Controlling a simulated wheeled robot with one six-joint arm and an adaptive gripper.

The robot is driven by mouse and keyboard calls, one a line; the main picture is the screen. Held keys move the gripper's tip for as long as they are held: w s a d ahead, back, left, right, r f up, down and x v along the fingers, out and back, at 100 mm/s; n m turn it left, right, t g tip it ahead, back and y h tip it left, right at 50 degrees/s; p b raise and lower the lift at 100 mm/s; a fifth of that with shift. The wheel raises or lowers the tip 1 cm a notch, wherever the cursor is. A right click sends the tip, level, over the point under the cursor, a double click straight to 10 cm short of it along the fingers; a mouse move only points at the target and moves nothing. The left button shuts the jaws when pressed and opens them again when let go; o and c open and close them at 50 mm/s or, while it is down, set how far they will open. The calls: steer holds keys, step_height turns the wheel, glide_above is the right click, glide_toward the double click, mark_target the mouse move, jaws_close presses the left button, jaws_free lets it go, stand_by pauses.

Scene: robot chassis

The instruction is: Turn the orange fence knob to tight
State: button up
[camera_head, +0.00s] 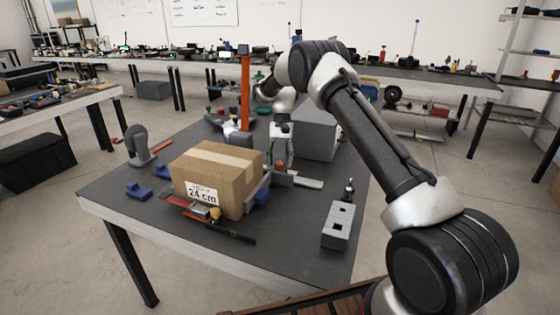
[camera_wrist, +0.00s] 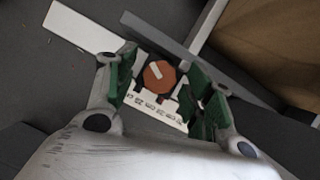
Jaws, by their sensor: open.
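The orange knob (camera_wrist: 158,74), round with a pale bar across its face, shows in the middle of the wrist view. It sits by a white scale (camera_wrist: 152,106) with dark numbers. A long grey fence bar (camera_wrist: 185,45) runs diagonally behind it. My gripper (camera_wrist: 160,77) is open, with one green-padded finger on each side of the knob. I cannot tell whether the pads touch it. In the head view my gripper (camera_head: 280,158) points down at the table just right of the cardboard box, and it largely hides the knob.
The cardboard box (camera_head: 217,178) marked 24 cm stands close left of my gripper. A grey block with holes (camera_head: 341,226) lies to the right, and blue blocks (camera_head: 138,191) lie left. An orange upright post (camera_head: 245,95) and a grey box (camera_head: 315,135) stand behind.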

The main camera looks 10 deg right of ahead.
steer(key=c, duration=1)
steer(key=shift+m, duration=0.3)
steer(key=m+y, duration=0.1)
steer(key=m, duration=0.1)
steer(key=m+t, duration=0.1)
steer(key=m, duration=0.2)
steer(key=shift+d+r+y, duration=0.1)
steer(key=shift+y, duration=0.3)
steer(key=m+t, duration=0.1)
steer(key=m, duration=0.2)
steer(key=m+t+y, duration=0.1)
steer(key=m, duration=0.2)
steer(key=shift+s, duration=0.2)
steer(key=shift+m+t, duration=0.3)
steer(key=o, duration=1)
